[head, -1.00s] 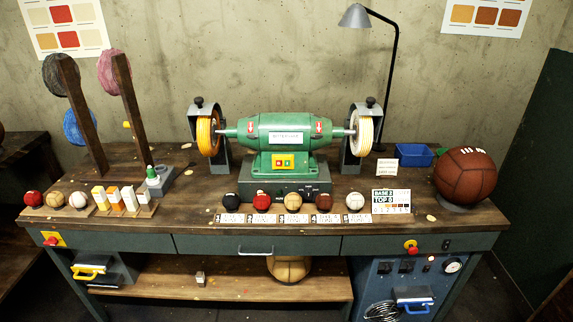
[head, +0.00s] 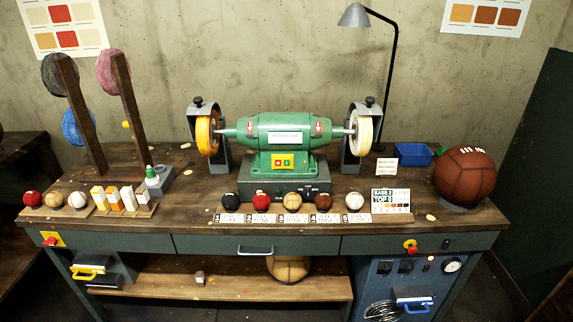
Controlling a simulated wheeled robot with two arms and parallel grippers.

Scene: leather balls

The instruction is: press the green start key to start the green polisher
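The green polisher (head: 262,132) stands at the middle back of the wooden workbench (head: 190,222). A yellow-orange wheel (head: 207,134) is on its left end and a pale yellow wheel (head: 364,133) on its right end, each under a grey guard. On its front is a yellow switch plate (head: 283,167) with a red key (head: 278,162) on the left and what looks like a green key (head: 289,162) on the right; both are very small here. Whether the wheels are turning cannot be told. Neither of my grippers is in view.
Several small balls stand in a row before the polisher, above labels (head: 293,218). Wax-like bars (head: 114,197) and more balls are at left. A brown ball (head: 465,175), blue tray (head: 416,154) and lamp (head: 355,16) are at right. Red buttons (head: 50,242) (head: 410,245) sit on the bench front.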

